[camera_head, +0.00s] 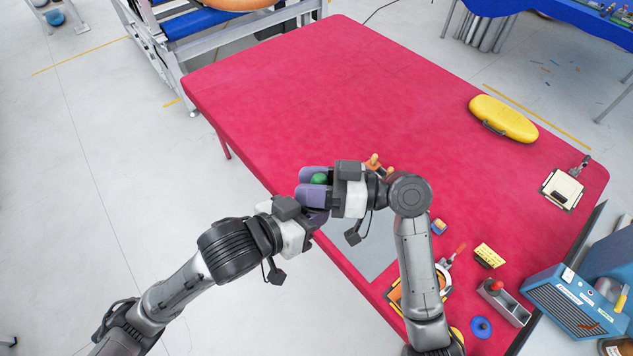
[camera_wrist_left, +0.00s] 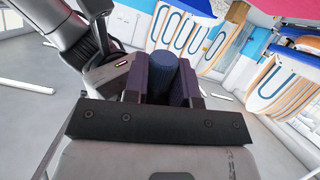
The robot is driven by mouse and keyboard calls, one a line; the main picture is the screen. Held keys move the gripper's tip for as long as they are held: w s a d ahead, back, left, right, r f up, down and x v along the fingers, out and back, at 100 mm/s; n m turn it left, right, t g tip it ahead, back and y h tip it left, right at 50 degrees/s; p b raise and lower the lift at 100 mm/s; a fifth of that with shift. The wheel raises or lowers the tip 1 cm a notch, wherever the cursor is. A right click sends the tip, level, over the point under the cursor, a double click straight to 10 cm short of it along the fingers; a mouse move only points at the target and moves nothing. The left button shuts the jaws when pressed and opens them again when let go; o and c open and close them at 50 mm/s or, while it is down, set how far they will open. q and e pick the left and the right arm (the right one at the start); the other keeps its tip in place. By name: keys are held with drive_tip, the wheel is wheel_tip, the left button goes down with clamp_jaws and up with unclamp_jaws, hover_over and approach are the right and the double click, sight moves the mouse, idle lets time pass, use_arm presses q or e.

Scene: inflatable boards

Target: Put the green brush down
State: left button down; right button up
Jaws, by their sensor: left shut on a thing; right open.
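The green brush (camera_head: 319,179) shows only as a small rounded green top between the two purple fingers of my right gripper (camera_head: 312,185). These fingers are spread apart around it; whether they touch it cannot be told. My left gripper (camera_head: 316,217) is just below, at the table's near left edge, shut on the brush. In the left wrist view, a dark blue upright cylinder (camera_wrist_left: 174,68) stands between the left fingers, seemingly part of the brush. The rest of the brush is hidden by both grippers.
The red table (camera_head: 330,90) has wide bare room at its far side. A yellow case (camera_head: 503,119) and a clipboard-like item (camera_head: 562,190) lie right. A yellow block (camera_head: 489,255), grey tray (camera_head: 505,303), blue disc (camera_head: 481,327) and blue box (camera_head: 575,300) crowd the near right.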

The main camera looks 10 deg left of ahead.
drive_tip(key=c, duration=0.6)
use_arm(q)
drive_tip(key=c, duration=0.8)
unclamp_jaws()
drive_tip(key=shift+c, duration=0.2)
use_arm(e)
drive_tip(key=shift+c, duration=0.6)
